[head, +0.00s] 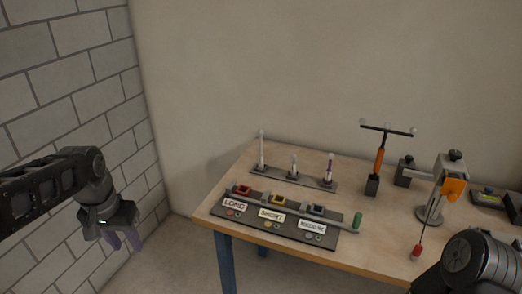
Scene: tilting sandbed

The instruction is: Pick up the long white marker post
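A long white marker post (262,150) stands upright at the left end of a dark rack (311,182) on the table. A shorter white post (293,165) stands in the middle of the rack, and a white and purple post (329,170) at its right end. My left gripper (124,243) hangs off the table's left side, well apart from the posts. Its purplish fingers look spread, with nothing between them. My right arm (478,264) shows at the bottom right; its gripper is out of the picture.
In front of the rack lies a dark labelled panel (275,238) with coloured blocks and a grey bar with a green end (357,221). An orange T-shaped tool (379,160) and a clamp stand (436,191) stand to the right on the wooden table (215,205). A brick wall is at left.

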